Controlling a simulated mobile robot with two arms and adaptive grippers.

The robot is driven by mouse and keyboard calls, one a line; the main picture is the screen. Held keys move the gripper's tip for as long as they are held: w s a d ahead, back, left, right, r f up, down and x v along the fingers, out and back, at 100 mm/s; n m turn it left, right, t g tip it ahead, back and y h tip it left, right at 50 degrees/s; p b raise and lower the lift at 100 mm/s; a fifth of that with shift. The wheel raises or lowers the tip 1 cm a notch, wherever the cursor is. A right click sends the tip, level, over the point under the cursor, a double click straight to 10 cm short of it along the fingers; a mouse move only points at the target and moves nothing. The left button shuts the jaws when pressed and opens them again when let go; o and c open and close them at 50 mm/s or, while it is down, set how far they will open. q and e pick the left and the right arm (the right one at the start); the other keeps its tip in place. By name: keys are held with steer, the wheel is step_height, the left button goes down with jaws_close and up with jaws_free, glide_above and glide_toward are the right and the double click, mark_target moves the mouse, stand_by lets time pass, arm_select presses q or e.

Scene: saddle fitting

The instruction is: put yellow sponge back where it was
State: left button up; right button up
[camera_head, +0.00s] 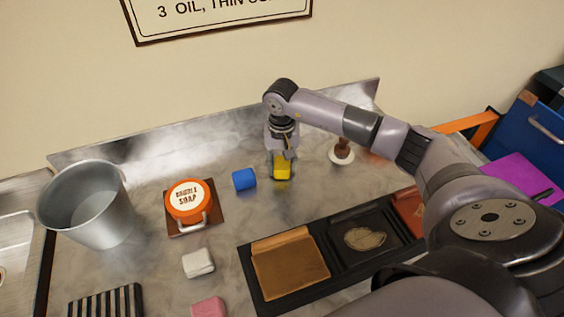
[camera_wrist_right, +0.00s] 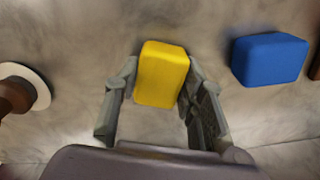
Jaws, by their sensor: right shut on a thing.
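The yellow sponge (camera_head: 282,172) is a small block at the back of the grey counter, between the blue sponge and a brown-handled tool. My right gripper (camera_head: 282,164) points down at it from above. In the right wrist view the yellow sponge (camera_wrist_right: 162,74) lies between the two fingers of my right gripper (camera_wrist_right: 160,88), which is shut on it. I cannot tell whether the sponge touches the counter. The blue sponge (camera_head: 244,179) lies just left of it, and it also shows in the right wrist view (camera_wrist_right: 269,59). My left gripper is not in view.
An orange soap tin (camera_head: 189,200), a metal bucket (camera_head: 88,205), a white block (camera_head: 198,263) and a pink block (camera_head: 208,307) are to the left. A black tray (camera_head: 335,283) is in front. The brown-handled tool (camera_head: 342,147) stands on a white disc to the right.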

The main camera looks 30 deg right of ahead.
mark_target(282, 163)
steer(key=shift+f, duration=0.15)
steer(key=o, duration=1.1)
steer(key=shift+r, duration=0.35)
step_height(282, 163, up, 12)
steer(key=b, duration=0.3)
steer(key=shift+f, duration=0.15)
